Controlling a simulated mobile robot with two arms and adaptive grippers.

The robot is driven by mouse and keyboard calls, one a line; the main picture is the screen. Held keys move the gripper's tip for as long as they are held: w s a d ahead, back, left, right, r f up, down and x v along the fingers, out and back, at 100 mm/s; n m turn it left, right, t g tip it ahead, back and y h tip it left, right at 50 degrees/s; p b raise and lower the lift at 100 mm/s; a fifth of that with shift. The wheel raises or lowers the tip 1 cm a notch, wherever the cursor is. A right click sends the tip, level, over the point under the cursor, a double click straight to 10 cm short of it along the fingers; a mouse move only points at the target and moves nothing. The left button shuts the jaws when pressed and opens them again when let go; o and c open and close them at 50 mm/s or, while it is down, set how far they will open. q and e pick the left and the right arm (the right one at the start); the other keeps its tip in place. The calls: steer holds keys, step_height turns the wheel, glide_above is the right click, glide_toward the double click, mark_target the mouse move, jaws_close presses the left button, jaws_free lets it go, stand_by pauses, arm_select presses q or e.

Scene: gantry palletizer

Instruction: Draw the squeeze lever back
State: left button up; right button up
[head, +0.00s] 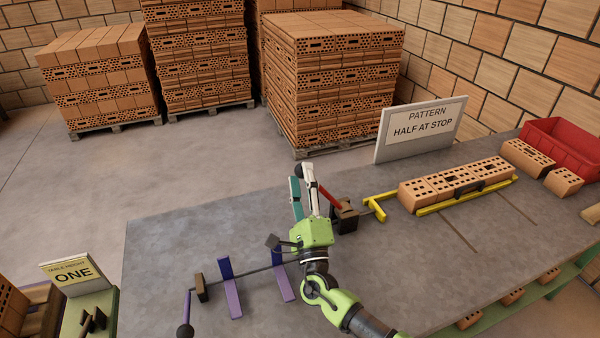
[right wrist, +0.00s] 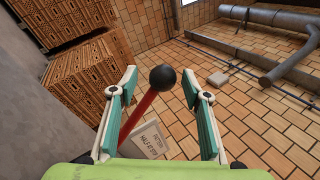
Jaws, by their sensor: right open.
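The squeeze lever (head: 328,198) is a red bar with a black ball knob, rising from a dark block (head: 345,216) on the table. In the head view it leans left, and my right gripper partly covers it. In the right wrist view the black knob (right wrist: 162,78) and red bar (right wrist: 138,120) show between the two fingers, with space on either side. My right gripper (head: 302,182) is open around the upper lever, not closed on it; it also shows in the wrist view (right wrist: 164,95). My left gripper is not in view.
A yellow clamp frame (head: 380,205) stands by a brick row (head: 455,182) right of the lever. A rod (head: 245,272) with purple supports (head: 230,290) lies at the front left. A sign (head: 420,130) and a red bin (head: 565,148) stand behind. The table's back left is clear.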

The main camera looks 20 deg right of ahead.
steer(key=v, duration=0.9)
steer(key=shift+s+f, duration=0.15)
steer(key=shift+s, duration=0.15)
steer(key=shift+a, duration=0.1)
